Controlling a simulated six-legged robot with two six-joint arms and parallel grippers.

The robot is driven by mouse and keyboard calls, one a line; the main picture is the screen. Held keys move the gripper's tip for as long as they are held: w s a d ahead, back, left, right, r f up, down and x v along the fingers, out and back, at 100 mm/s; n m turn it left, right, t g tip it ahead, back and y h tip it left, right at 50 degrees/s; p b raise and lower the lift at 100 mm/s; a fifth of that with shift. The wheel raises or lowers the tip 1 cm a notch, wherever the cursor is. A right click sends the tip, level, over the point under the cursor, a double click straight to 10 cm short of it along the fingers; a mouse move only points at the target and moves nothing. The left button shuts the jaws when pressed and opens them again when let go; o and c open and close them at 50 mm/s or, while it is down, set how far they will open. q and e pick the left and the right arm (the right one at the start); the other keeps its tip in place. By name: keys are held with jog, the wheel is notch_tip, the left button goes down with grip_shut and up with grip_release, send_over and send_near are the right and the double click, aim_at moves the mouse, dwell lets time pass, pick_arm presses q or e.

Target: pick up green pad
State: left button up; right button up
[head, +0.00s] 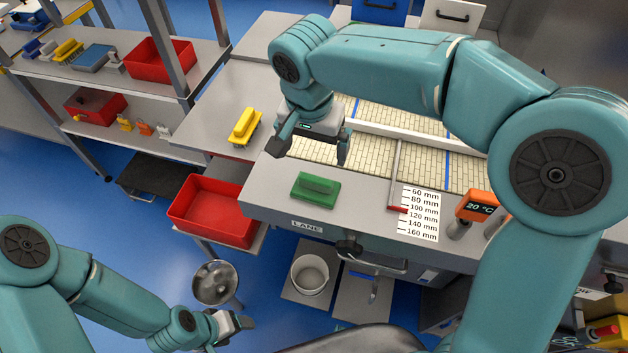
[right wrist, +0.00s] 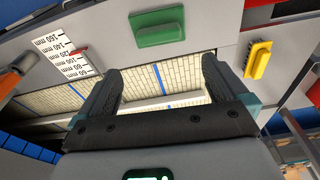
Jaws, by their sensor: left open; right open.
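The green pad (head: 315,189) has a raised handle and lies on the grey front ledge of the lane bench. It also shows in the right wrist view (right wrist: 158,27), beyond the fingertips. My right gripper (head: 312,155) is open and empty above the bench, a little behind the pad and apart from it. Its two fingers (right wrist: 161,80) are spread in the right wrist view. My left gripper (head: 238,322) is low at the front left, away from the bench, and open.
A yellow brush-like block (head: 245,126) lies left of the lane. A red tub (head: 213,211) stands below the bench's left edge. A size scale (head: 419,213) and an orange 20 °C display (head: 478,206) are to the right. A steel bowl (head: 215,283) and white bucket (head: 310,275) stand lower.

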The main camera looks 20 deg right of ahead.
send_over(315, 179)
jog(key=s, duration=0.2)
jog(key=f, duration=0.4)
jog(key=shift+w+a+f, duration=0.25)
jog(key=shift+w+d+f, duration=0.2)
jog(key=shift+w+f, duration=0.3)
jog(key=shift+f, duration=0.3)
notch_tip(315, 179, down, 4)
jog(key=shift+f+p, duration=0.15)
jog(key=shift+p, duration=0.8)
jog(key=shift+w+d+f, duration=0.15)
jog(key=shift+w+f, duration=0.2)
jog(key=shift+f, duration=0.05)
jog(key=shift+s+r, duration=0.15)
jog(key=shift+s, duration=0.15)
jog(key=c, duration=0.9)
jog(key=shift+w, duration=0.15)
jog(key=shift+c, duration=0.4)
pick_arm(q)
jog(key=shift+s+r+b, duration=0.3)
jog(key=shift+s+r, duration=0.2)
jog(key=shift+r, duration=0.25)
pick_arm(e)
notch_tip(315, 179, up, 20)
